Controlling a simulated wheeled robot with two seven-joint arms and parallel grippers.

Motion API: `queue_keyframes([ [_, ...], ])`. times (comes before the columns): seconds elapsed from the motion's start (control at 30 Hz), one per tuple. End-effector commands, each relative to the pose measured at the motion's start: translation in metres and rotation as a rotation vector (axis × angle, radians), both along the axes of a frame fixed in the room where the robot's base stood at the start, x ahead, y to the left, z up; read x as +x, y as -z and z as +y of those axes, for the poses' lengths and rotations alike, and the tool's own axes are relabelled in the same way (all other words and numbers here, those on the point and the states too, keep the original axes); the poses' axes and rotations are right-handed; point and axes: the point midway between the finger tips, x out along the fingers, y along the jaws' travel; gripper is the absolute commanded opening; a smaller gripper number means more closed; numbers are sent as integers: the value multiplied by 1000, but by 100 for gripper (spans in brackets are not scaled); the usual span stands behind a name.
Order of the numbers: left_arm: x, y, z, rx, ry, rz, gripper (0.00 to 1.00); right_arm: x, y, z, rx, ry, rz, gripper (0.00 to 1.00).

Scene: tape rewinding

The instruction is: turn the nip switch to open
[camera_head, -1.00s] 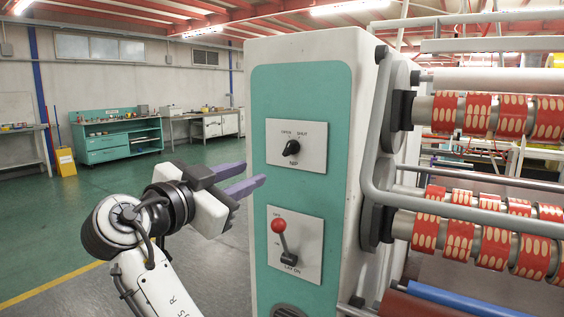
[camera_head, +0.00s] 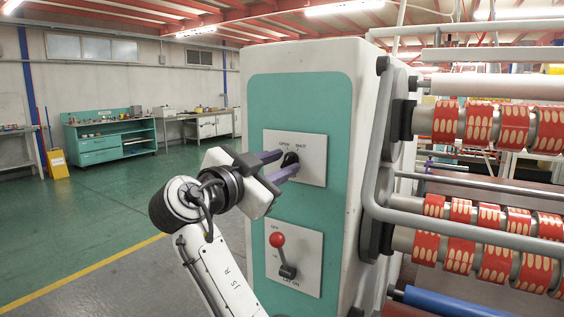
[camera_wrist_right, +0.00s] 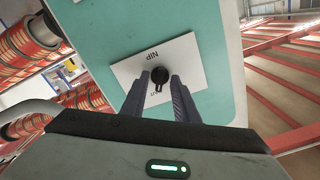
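The nip switch is a black knob (camera_head: 290,160) on a white plate (camera_head: 314,160) marked OPEN and SHUT, on the teal front of the machine. My right gripper (camera_head: 281,165) is at the plate with its two purple fingers around the knob. The fingers hide part of the knob in the head view. In the right wrist view the knob (camera_wrist_right: 160,75) sits between the fingertips, which are apart, one on each side. I see no clear grip on it. Its exact pointing is hard to tell. My left gripper is not in view.
A red-handled lever (camera_head: 278,241) on a second white plate is below the nip plate, near my right arm. Rollers with red patterned tape (camera_head: 480,122) and grey rails stand to the right of the machine's front. The floor to the left is free.

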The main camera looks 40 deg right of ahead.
Motion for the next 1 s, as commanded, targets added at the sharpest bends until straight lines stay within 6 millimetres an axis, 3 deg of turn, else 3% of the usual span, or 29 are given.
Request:
queue_keyframes([
  [0.17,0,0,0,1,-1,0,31,0,0,0,0,0,0,27],
  [0.33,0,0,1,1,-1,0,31,0,0,0,0,0,0,0],
  [0.67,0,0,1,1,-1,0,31,0,0,0,-8,1,20,0],
  [1.0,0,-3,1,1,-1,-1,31,0,0,1,-80,1,194,0],
])
